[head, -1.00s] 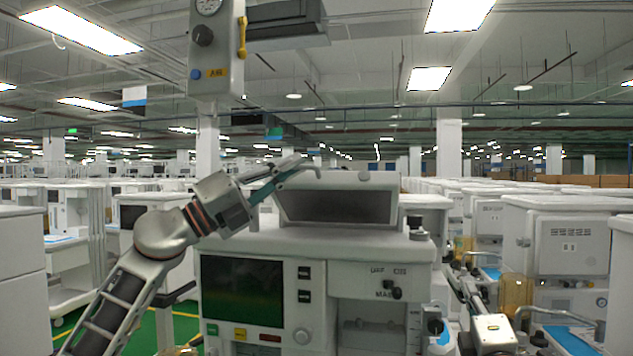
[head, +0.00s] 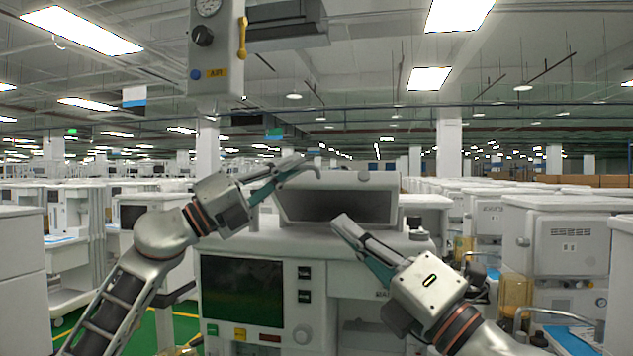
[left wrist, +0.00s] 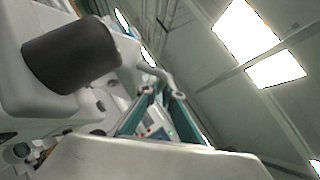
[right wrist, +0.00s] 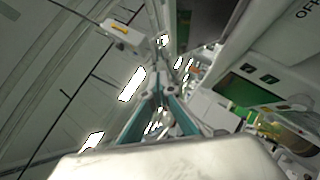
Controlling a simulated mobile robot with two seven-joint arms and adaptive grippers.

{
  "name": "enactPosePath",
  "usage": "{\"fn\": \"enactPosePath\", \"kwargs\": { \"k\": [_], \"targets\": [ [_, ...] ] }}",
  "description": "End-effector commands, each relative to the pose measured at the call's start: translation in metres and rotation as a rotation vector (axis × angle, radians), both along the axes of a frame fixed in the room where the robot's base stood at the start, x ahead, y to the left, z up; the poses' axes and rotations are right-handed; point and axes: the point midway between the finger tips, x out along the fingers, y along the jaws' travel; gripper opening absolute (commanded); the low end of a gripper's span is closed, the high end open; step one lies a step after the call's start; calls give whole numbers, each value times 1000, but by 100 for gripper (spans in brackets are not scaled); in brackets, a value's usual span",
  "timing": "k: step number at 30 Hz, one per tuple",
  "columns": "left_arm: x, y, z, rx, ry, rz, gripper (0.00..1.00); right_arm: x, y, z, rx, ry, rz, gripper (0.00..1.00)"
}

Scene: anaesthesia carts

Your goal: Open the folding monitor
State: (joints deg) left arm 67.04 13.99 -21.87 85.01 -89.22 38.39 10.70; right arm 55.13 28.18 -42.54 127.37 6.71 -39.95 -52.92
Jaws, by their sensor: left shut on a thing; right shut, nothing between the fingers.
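The folding monitor (head: 382,182), a pale housing with a dark recessed screen, sits tilted on top of the anaesthesia cart (head: 270,243). My left gripper (head: 298,166) is at its upper left corner, shut on a thin pale bar there. In the left wrist view this curved bar (left wrist: 150,70) runs from the monitor's housing to the fingertips, beside the dark screen (left wrist: 70,55). My right gripper (head: 343,224) is shut and empty in front of the monitor's lower right part. It also shows shut in the right wrist view (right wrist: 160,70).
The cart's lower display (head: 242,290) and knobs are below the monitor. A gas panel with a gauge (head: 215,50) hangs above. Other carts (head: 560,245) stand close on the right. Green floor (head: 180,322) shows at left.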

Motion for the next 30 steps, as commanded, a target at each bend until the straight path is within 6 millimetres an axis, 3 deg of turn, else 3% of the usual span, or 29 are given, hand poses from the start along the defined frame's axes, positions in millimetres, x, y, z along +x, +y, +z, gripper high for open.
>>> {"fn": "enactPosePath", "kwargs": {
  "k": [15, 22, 30],
  "targets": [
    [0, 0, 1, -1, -1, 1, 0, 61, 56, 46, 3, -1, 0, 0],
    [0, 0, 1, -1, -1, 1, 0, 83, 50, 66, 2, -1, -3, 0],
    [0, 0, 1, -1, -1, 1, 0, 90, 48, 72, 3, 0, -2, 0]
  ]
}}
